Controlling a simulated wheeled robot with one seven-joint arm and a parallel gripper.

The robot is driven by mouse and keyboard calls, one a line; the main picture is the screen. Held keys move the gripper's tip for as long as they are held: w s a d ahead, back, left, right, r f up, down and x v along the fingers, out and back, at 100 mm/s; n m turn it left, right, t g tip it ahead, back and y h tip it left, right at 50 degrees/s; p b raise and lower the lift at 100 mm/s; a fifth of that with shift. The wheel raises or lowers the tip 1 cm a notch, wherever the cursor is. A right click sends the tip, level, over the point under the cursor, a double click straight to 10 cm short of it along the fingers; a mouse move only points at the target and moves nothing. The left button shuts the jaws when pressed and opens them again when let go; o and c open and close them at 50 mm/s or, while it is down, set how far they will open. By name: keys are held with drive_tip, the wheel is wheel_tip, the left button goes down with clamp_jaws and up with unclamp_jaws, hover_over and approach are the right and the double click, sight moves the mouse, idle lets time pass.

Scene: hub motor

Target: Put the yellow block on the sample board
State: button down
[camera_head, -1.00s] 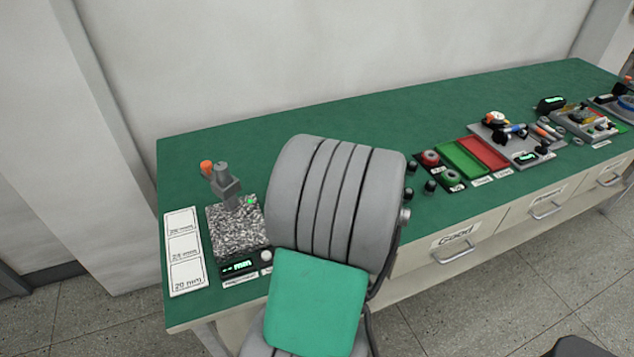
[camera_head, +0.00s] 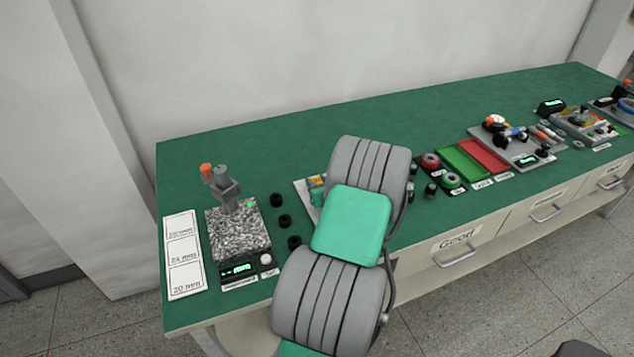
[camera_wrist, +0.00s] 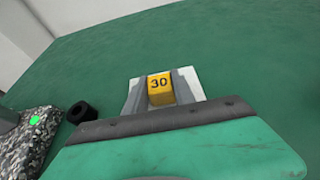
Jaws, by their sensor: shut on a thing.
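The yellow block (camera_wrist: 160,86), marked 30, sits between the grey fingers of my gripper (camera_wrist: 162,96) in the wrist view. My gripper is shut on it. In the head view only a small yellow patch (camera_head: 317,180) shows beside my arm, which hides most of the gripper. The sample board (camera_head: 183,256) is the white board at the left end of the bench, with marked fields for 30, 25 and 20 mm. It looks bare and lies well left of my gripper.
A speckled stone plate (camera_head: 237,232) with a grey gauge stand (camera_head: 222,185) lies between the sample board and my gripper. Several black rings (camera_head: 284,221) stand beside it. A pale plate (camera_wrist: 196,88) lies around the block. The bench behind is clear.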

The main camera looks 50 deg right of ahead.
drive_tip(key=c, duration=1.5)
unclamp_jaws()
drive_tip(key=shift+f, duration=0.2)
drive_tip(key=o, duration=0.5)
drive_tip(key=shift+c, duration=0.2)
drive_tip(key=shift+r, duration=0.15)
